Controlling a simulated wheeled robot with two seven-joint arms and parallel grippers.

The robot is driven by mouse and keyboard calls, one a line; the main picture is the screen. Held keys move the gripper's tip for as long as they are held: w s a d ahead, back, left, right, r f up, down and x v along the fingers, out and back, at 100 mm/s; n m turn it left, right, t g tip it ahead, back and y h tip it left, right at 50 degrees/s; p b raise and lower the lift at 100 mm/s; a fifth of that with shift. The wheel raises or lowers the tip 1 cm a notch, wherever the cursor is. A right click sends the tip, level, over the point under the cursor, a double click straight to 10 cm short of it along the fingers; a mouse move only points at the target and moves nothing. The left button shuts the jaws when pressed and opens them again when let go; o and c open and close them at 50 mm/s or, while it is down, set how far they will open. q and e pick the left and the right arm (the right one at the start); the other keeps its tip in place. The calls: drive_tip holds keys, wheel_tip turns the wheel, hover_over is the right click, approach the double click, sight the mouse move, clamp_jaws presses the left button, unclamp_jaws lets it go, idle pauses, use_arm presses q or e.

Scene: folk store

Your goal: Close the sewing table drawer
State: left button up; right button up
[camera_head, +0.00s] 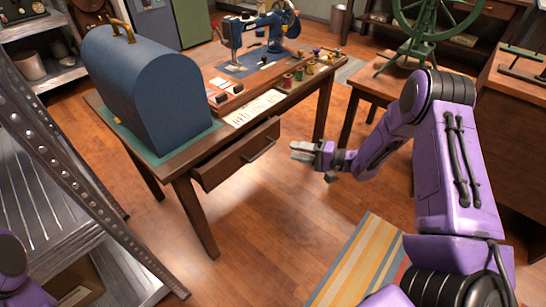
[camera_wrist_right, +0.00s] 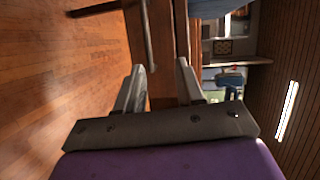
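The sewing table (camera_head: 178,167) is wooden and stands at the centre of the head view. Its drawer (camera_head: 228,160) has a wooden front that sticks out a little from under the tabletop. A bar handle (camera_head: 260,150) is on the drawer front. My right gripper (camera_head: 301,150) is in front of the drawer, a little to the right of the handle, apparently apart from it. In the right wrist view my right gripper (camera_wrist_right: 158,82) is open and empty, with the handle (camera_wrist_right: 148,35) and drawer front (camera_wrist_right: 161,45) beyond the fingers. My left gripper is not in view.
A blue domed case (camera_head: 145,85), a blue sewing machine (camera_head: 262,40) and thread spools (camera_head: 300,73) stand on the table. A metal shelf (camera_head: 60,190) is at the left. A striped rug (camera_head: 358,265) lies on the floor. Floor before the drawer is clear.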

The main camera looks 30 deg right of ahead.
sight(265, 151)
drive_tip(key=shift+g, duration=0.7)
drive_tip(key=x, duration=0.7)
drive_tip(key=f+b+x, duration=0.1)
drive_tip(key=x, duration=0.3)
drive_tip(key=shift+s, duration=0.3)
clamp_jaws()
